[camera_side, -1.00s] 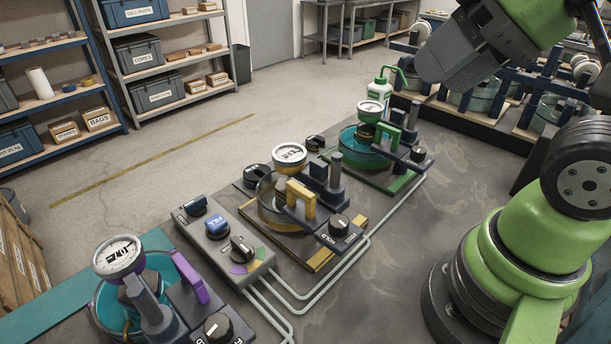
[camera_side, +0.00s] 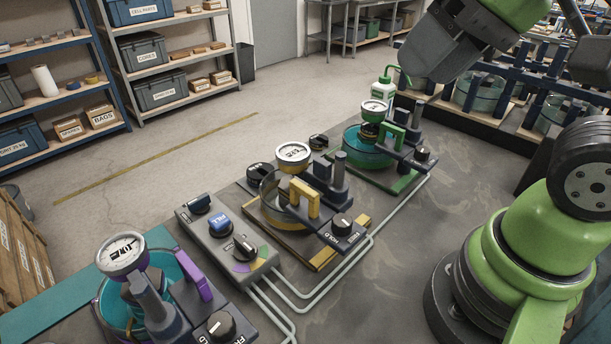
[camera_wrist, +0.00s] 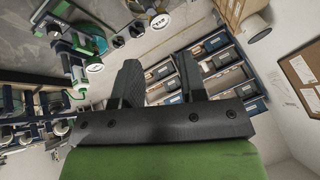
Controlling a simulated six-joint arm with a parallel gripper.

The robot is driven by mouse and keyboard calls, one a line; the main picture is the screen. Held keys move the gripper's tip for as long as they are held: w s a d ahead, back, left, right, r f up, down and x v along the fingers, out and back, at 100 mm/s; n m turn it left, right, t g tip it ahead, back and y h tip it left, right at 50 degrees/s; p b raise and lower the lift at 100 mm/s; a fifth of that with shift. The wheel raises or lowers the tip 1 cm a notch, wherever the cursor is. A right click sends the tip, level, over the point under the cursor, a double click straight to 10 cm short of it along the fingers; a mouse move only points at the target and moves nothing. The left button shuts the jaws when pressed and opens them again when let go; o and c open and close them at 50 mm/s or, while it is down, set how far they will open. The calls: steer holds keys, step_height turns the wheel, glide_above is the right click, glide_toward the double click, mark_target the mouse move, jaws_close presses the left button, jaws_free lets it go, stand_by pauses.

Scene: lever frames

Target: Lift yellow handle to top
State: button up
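The yellow handle (camera_side: 305,199) stands upright at the middle station on the bench in the side view. It is beside a round glass vessel (camera_side: 278,203) with a white dial gauge (camera_side: 293,154) behind it. My gripper (camera_wrist: 157,72) is open, with its two dark fingers apart and nothing between them in the wrist view. In the side view the gripper body shows high at the upper right, well away from the yellow handle, and its fingertips are not clear there. I cannot make out the yellow handle in the wrist view.
A purple handle (camera_side: 193,277) stands at the near-left station and a green handle (camera_side: 395,133) at the far one. A grey control box (camera_side: 222,240) with knobs sits between the near and middle stations. Pale pipes run along the right. A green-white bottle (camera_side: 382,92) stands at the back.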

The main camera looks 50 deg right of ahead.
steer(key=w+a+f+n+g, duration=0.2)
steer(key=w+a+g, duration=0.1)
steer(key=w, duration=0.4)
steer(key=n+g+h, duration=0.1)
steer(key=g+h, duration=0.1)
steer(key=g, duration=0.1)
glide_toward(304, 187)
step_height(304, 187, down, 9)
steer(key=shift+r, duration=0.2)
jaws_close()
steer(key=shift+r, duration=0.1)
